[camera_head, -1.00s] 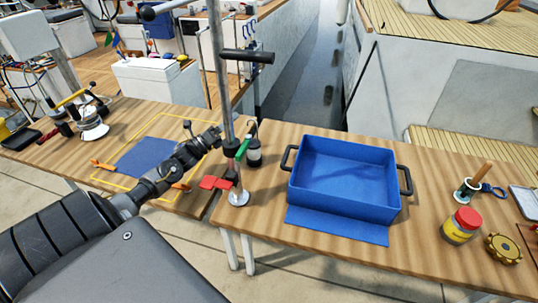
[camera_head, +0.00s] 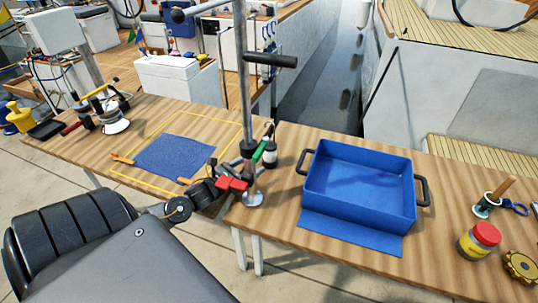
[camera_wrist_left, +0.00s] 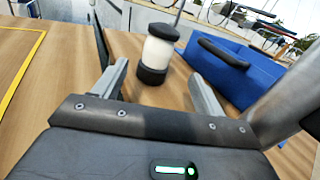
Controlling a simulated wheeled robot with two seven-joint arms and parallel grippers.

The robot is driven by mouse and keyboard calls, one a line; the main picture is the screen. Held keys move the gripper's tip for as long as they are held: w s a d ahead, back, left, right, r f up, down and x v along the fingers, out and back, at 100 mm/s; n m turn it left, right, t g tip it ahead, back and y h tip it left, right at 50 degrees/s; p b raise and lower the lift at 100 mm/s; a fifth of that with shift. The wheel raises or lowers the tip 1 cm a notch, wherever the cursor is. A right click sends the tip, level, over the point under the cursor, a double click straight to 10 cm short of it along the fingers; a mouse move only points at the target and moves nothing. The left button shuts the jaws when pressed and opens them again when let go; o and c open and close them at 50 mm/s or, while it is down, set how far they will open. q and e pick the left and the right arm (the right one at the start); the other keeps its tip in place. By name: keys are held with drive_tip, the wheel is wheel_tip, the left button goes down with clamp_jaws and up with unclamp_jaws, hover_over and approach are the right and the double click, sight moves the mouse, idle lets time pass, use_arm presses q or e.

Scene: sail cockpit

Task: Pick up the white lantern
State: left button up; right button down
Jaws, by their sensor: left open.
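The white lantern (camera_wrist_left: 159,48) stands upright on the wooden table in the left wrist view, with a black cap and black base. In the head view the lantern (camera_head: 270,154) is just behind the metal pole and partly hidden by it. My left gripper (camera_wrist_left: 157,78) is open and empty, its two fingers pointing toward the lantern, which stands ahead between and beyond the fingertips. In the head view my left gripper (camera_head: 222,180) is low beside the pole, its fingers hard to make out. My right gripper is not in view.
A blue bin (camera_head: 360,210) is to the right. A blue mat (camera_head: 175,156) lies at left. A red-lidded jar (camera_head: 480,240) stands at far right.

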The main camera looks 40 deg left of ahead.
sight(264, 155)
use_arm(q)
drive_tip(key=w, duration=0.4)
drive_tip(key=shift+d+r, duration=0.1)
drive_tip(key=shift+d, duration=0.15)
drive_tip(key=shift+w, duration=0.25)
drive_tip(key=shift+w+p, duration=0.45)
drive_tip(key=shift+p, duration=0.1)
drive_tip(key=w, duration=0.3)
drive_tip(key=w+p, duration=0.1)
drive_tip(key=shift+w+d, duration=0.15)
drive_tip(key=shift+d, duration=0.1)
drive_tip(key=c, duration=1.2)
drive_tip(key=shift+o, duration=0.2)
